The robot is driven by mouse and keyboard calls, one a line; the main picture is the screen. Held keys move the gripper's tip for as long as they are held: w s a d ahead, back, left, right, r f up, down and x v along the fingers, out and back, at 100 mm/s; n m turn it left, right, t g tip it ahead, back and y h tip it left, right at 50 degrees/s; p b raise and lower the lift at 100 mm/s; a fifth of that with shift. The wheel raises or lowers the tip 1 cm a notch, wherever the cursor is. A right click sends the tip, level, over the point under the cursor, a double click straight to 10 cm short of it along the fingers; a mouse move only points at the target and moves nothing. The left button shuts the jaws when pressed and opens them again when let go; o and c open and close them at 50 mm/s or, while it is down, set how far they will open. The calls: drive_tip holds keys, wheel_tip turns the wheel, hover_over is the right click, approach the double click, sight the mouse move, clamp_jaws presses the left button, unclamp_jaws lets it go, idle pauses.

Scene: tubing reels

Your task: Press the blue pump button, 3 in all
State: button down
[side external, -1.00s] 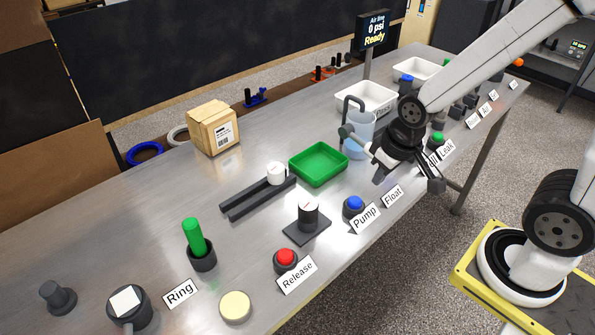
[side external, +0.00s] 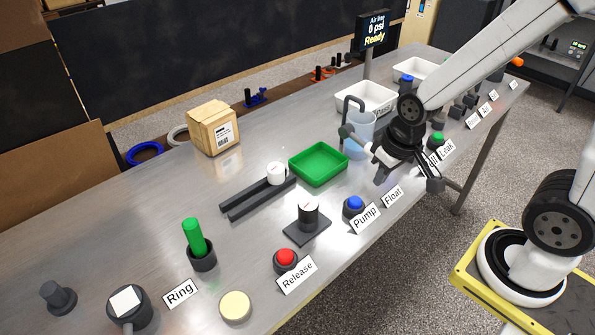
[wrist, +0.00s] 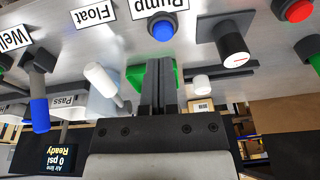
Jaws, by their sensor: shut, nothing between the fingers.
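The blue pump button (side external: 354,203) sits on a dark round base near the front edge of the table, behind the "Pump" label (side external: 365,218). It also shows in the wrist view (wrist: 163,31), near the top middle. My gripper (side external: 378,179) is above the table, to the right of and apart from the blue button in the side view. In the wrist view its two dark fingers (wrist: 159,62) are together with nothing between them, and their tips point toward the blue button. The screen (side external: 374,29) reads "Air line 0 psi Ready".
A red button (side external: 286,258) by the "Release" label and a dark knob (side external: 308,214) stand left of the blue button. A green tray (side external: 318,165) and a clear container (side external: 360,130) lie behind. A cardboard box (side external: 212,128) stands farther back. The "Float" label (side external: 393,196) is close by.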

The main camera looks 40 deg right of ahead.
drive_tip(key=m, duration=0.2)
drive_tip(key=r+m+y, duration=0.2)
drive_tip(key=m+y, duration=0.6)
drive_tip(key=m, duration=0.2)
hover_over(358, 198)
drive_tip(key=shift+f+t, duration=0.15)
drive_tip(key=shift+t, duration=0.15)
drive_tip(key=shift+f+y, duration=0.15)
drive_tip(key=shift+y, duration=0.15)
drive_tip(key=shift+f, duration=4.25)
drive_tip(key=shift+f, duration=0.95)
drive_tip(key=shift+r, duration=0.9)
